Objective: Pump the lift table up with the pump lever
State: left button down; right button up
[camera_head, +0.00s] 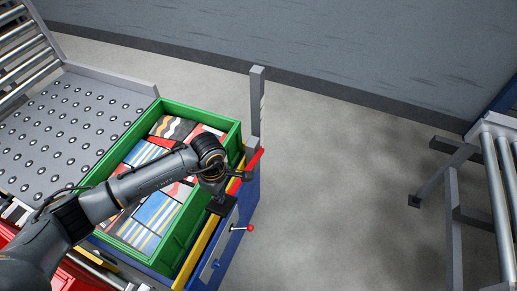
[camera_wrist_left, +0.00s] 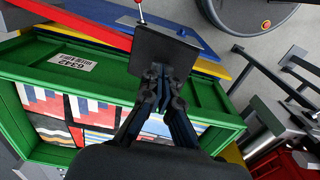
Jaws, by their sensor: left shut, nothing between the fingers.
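The lift table (camera_head: 249,205) is blue with a yellow edge and carries a green crate (camera_head: 172,268) of colourful packs. A red bar (camera_head: 254,160), seemingly the pump lever, stands out at its right side and also crosses the upper left of the left wrist view (camera_wrist_left: 80,22). A flat dark plate (camera_head: 222,206) is by my left gripper (camera_head: 217,190); in the left wrist view, the plate (camera_wrist_left: 165,50) lies just beyond the shut, empty fingers (camera_wrist_left: 158,85). I cannot tell whether they touch it. A small red-knobbed lever (camera_head: 250,228) sticks out of the table's side. My right gripper is out of view.
A grey upright post (camera_head: 257,105) stands at the table's far corner. A ball-studded transfer plate (camera_head: 70,130) and rollers lie to the left. Another roller conveyor (camera_head: 495,165) stands at the right. The grey floor (camera_head: 345,190) between is open.

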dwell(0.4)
pick_arm(q)
notch_tip(320, 180, down, 24)
jog(key=b, duration=2.2)
notch_tip(320, 180, up, 23)
jog(key=p, duration=1.4)
jog(key=shift+r, duration=0.1)
jog(key=shift+r+p, duration=0.35)
jog(key=shift+r, duration=0.15)
jog(key=shift+f, duration=0.1)
